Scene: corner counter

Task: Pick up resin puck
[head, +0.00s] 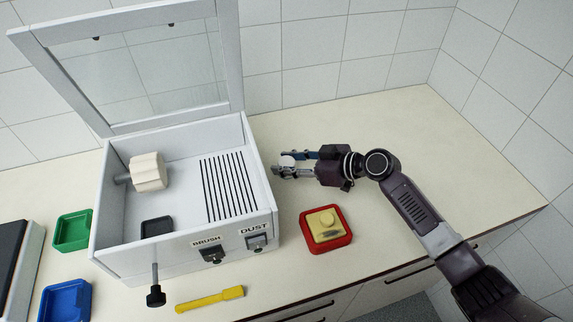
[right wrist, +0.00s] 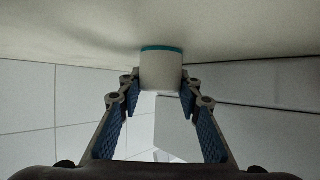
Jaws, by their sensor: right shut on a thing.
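The resin puck (head: 287,161) is a small white round piece, partly hidden by the fingers, over the counter just right of the white box. In the right wrist view the puck (right wrist: 161,70) shows as a white cylinder with a teal band at its far end, which is at or close to the counter; I cannot tell whether it touches. My right gripper (head: 284,165) is shut on the puck, its fingertips on either side. It also shows in the right wrist view (right wrist: 161,85). My left gripper is not in view.
A white box (head: 262,185) with a raised clear lid (head: 150,70) holds a cream wheel (head: 148,171) and a dark slotted grille. A red tray (head: 345,237) with a yellow block stands in front of my gripper. A yellow tool (head: 210,299) lies at the front. The back right counter is clear.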

